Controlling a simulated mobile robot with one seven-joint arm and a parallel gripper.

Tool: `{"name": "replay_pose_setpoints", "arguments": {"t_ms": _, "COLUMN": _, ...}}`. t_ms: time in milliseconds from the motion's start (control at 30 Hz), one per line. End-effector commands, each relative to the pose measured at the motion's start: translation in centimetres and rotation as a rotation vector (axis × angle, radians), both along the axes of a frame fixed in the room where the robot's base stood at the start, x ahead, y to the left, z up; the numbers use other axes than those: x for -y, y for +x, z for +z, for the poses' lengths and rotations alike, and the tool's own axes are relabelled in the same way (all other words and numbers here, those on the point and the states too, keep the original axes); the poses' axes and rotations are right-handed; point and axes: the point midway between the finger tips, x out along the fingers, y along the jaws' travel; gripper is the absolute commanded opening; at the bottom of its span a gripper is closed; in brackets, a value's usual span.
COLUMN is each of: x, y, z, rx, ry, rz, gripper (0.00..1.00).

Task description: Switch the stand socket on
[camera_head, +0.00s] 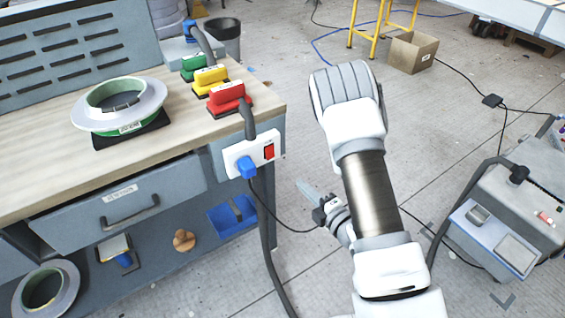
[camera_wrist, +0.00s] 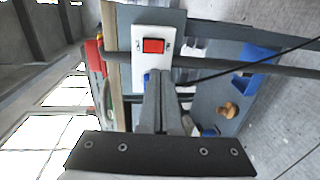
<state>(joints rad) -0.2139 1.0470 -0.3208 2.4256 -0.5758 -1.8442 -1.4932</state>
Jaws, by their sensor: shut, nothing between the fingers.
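The stand socket is a white plate (camera_head: 235,154) on the front right corner of the workbench, with a red rocker switch (camera_head: 269,151) at its right and a blue plug (camera_head: 246,167) at its left. In the wrist view the plate (camera_wrist: 140,62) stands beyond my fingertips, with the red switch (camera_wrist: 153,46) in plain sight. I cannot tell which way the rocker is pressed. My gripper (camera_head: 299,184) is shut and empty, to the right of the socket and apart from it. Its fingers (camera_wrist: 164,76) overlap the plate's lower part in the wrist view and partly hide the plug.
A dark hose (camera_head: 266,225) hangs by the bench corner, and a black cable runs from the plug behind my gripper. Red (camera_head: 230,98), yellow (camera_head: 210,79) and green sanding blocks lie on the bench top. A grey machine (camera_head: 510,200) stands at right. Floor between is mostly clear.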

Motion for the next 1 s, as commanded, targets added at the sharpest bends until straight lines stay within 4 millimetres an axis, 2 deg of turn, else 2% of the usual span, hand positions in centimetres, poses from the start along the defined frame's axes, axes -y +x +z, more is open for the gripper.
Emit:
{"name": "replay_pose_setpoints", "arguments": {"t_ms": 400, "x": -0.1, "y": -0.3, "z": -0.2, "rx": 0.012, "ry": 0.000, "rz": 0.009, "gripper": 0.00}}
{"name": "replay_pose_setpoints", "arguments": {"t_ms": 567, "x": -0.6, "y": 0.4, "z": -0.3, "rx": 0.013, "ry": 0.000, "rz": 0.011, "gripper": 0.00}}
{"name": "replay_pose_setpoints", "arguments": {"t_ms": 667, "x": -1.4, "y": 1.6, "z": -0.4, "rx": 0.016, "ry": -0.001, "rz": 0.012, "gripper": 0.00}}
{"name": "replay_pose_setpoints", "arguments": {"t_ms": 1000, "x": -5.4, "y": 7.5, "z": -1.4, "rx": 0.015, "ry": 0.001, "rz": 0.011, "gripper": 0.00}}
